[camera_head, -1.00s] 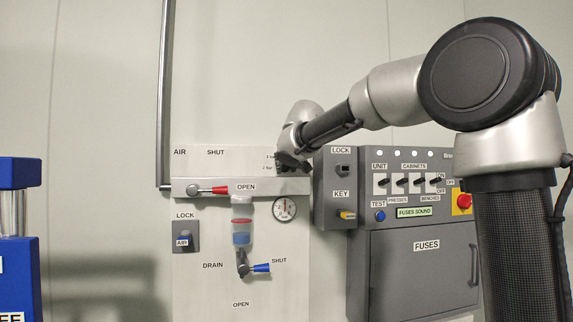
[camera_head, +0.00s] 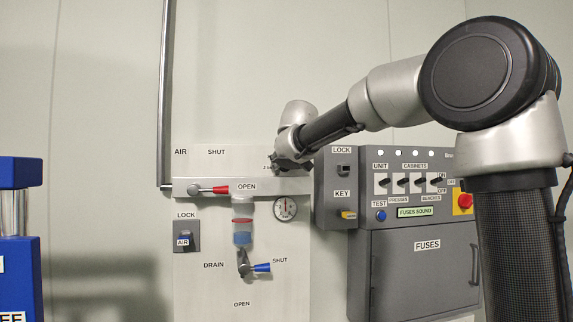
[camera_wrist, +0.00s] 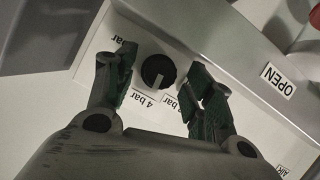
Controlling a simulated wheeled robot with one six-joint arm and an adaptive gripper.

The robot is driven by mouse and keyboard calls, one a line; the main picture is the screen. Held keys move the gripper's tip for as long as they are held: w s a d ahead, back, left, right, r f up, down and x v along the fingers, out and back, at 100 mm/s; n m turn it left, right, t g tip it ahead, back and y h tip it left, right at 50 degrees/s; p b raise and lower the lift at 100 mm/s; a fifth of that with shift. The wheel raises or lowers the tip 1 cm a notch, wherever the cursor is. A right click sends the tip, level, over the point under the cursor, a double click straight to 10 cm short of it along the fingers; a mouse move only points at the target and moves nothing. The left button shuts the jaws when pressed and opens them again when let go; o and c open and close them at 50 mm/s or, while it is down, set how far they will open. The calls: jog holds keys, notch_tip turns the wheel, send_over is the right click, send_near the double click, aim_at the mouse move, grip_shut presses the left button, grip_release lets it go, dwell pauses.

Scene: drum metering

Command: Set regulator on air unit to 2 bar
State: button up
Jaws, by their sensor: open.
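The regulator knob (camera_wrist: 158,70) on the air unit (camera_head: 215,165) is round and black with a pale pointer mark. In the wrist view it sits between the two fingertips of my gripper (camera_wrist: 162,69), which are open with a gap on each side of it. The pointer mark is towards the "4 bar" label (camera_wrist: 151,101). Another bar label is partly covered by the right finger, and a third is partly seen at upper left. In the head view my gripper (camera_head: 285,163) is at the panel's upper right and hides the knob. A round gauge (camera_head: 285,208) is below; its reading is too small to tell.
A red-handled lever (camera_head: 211,189) lies left of the "OPEN" label on the ledge. Below are a filter bowl (camera_head: 242,232) and a blue drain handle (camera_head: 262,267). A grey fuse cabinet (camera_head: 415,262) and lock box (camera_head: 336,190) stand close on the right.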

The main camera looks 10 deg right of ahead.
jog(key=v, duration=1.1)
jog(key=shift+s, duration=0.3)
jog(key=w+f, duration=0.1)
jog(key=w, duration=0.2)
jog(key=w+d+f+m+y, duration=0.1)
jog(key=w+f, duration=0.1)
jog(key=w, duration=0.2)
jog(key=w+f+m, duration=0.1)
jog(key=w, duration=0.3)
jog(key=shift+w+d+f+y, duration=0.1)
jog(key=shift+d+f+y, duration=0.1)
jog(key=shift+f+y, duration=0.1)
jog(key=c, duration=1)
